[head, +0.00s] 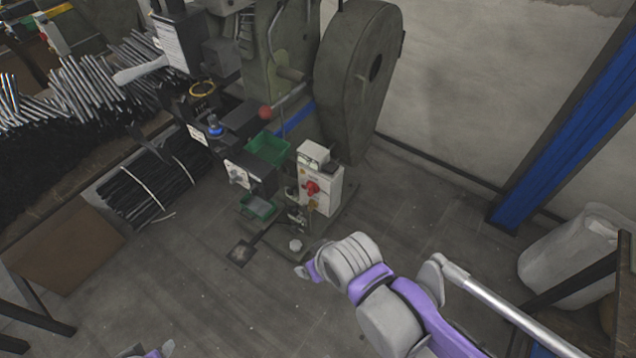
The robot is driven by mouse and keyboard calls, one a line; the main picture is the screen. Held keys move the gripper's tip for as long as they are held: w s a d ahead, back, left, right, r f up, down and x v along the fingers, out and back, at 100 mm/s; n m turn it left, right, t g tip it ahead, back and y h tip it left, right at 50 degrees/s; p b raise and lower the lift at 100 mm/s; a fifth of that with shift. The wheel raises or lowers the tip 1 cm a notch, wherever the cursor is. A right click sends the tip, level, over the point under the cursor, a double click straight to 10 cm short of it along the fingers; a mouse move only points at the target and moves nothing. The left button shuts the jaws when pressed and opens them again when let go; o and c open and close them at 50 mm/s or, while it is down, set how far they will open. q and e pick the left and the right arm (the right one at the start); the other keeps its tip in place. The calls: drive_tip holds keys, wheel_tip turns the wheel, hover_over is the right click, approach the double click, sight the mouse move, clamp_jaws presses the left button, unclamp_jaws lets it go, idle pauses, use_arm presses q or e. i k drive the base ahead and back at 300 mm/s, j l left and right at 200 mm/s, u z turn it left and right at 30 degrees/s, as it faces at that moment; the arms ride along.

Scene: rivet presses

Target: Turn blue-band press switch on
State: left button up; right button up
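The press (268,60) stands at the back centre, a grey-green machine with a large wheel (352,80) on its right. A short blue band (299,119) shows low on its body. A pale switch box (325,190) with a red knob (312,188) is mounted at its front; the knob's setting is too small to tell. My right gripper (306,271) is at the end of the grey and purple arm from the lower right, below the box and apart from it. Its fingers are too small to judge. Only a tip of my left gripper (150,352) shows at the bottom edge.
Bundles of dark rods (150,190) lie at left near a brown board (66,250). A blue post (570,130) and white sack (568,255) stand at right. The front floor is clear.

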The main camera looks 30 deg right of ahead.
sight(312, 188)
drive_tip(key=z, duration=1.6)
